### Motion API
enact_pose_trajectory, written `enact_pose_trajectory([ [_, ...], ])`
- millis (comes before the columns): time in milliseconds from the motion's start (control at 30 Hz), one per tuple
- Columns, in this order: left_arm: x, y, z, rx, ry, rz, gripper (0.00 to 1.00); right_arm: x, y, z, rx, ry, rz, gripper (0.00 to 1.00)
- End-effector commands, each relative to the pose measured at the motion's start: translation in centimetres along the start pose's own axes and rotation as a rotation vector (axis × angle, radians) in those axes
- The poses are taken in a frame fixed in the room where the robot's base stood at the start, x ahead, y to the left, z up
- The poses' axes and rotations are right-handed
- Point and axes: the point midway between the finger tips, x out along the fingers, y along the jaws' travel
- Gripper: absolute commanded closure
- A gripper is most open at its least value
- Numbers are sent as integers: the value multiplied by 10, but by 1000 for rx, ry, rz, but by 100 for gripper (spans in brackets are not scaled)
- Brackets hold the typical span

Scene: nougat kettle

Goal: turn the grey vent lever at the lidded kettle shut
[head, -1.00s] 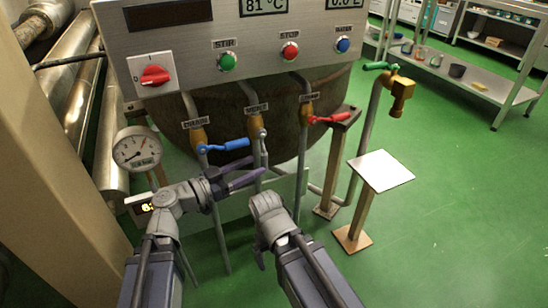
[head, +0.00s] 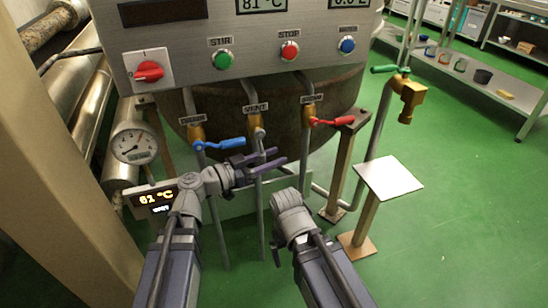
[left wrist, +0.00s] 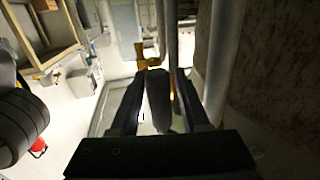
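The vent valve (head: 258,133), with a small grey lever, sits under the VENT label on the middle pipe at the front of the dark kettle (head: 225,107). My left gripper (head: 280,156) is open just below it, its two dark fingers pointing right. In the left wrist view, a dark grey lever handle (left wrist: 158,95) lies between the open fingers (left wrist: 160,100), with narrow gaps on both sides. A brass valve part (left wrist: 148,55) shows beyond it. My right gripper (head: 277,250) is low in the head view; its fingers are mostly hidden.
A blue lever (head: 220,144) is close left of the vent valve, and a red lever (head: 330,122) is to its right. A gauge (head: 133,145) and lit display (head: 155,197) stand left. A square-topped stand (head: 388,178) is right, with open green floor beyond.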

Motion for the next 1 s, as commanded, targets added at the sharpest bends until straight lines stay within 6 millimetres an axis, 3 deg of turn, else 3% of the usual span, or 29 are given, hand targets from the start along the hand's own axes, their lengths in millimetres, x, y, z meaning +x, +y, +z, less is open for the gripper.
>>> enact_pose_trajectory([
  [33,0,0,0,0,0,0,61,0,0,0,0,0,0,3],
  [400,0,0,0,0,0,0,100,0,0,0,0,0,0,3],
  [1000,0,0,0,0,0,0,100,0,0,0,0,0,0,3],
])
